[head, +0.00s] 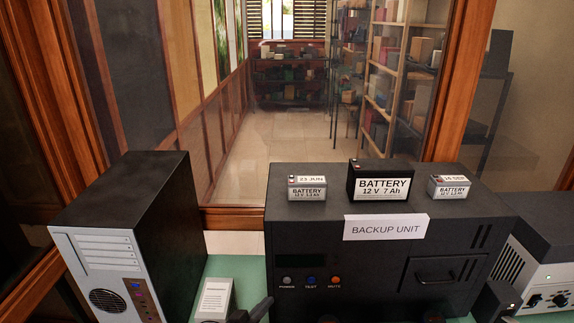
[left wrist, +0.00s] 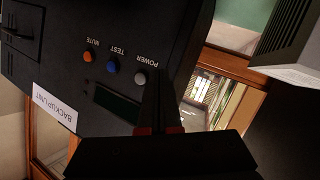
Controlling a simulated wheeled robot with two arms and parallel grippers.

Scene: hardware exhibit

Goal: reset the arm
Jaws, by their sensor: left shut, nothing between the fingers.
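My left gripper (head: 262,308) shows as a dark shape at the bottom edge of the head view, in front of the lower left of the black backup unit (head: 350,240). In the left wrist view its two dark fingers (left wrist: 160,90) are together with nothing between them, near the unit's front with its power, test and mute buttons. I cannot tell whether the fingers touch the unit.
A computer tower (head: 130,235) stands at left, with a small white labelled box (head: 214,298) beside it. Several batteries, including a black one (head: 380,182), stand on the unit. A white-fronted device (head: 545,270) is at right. Behind is a wood-framed window (head: 270,218).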

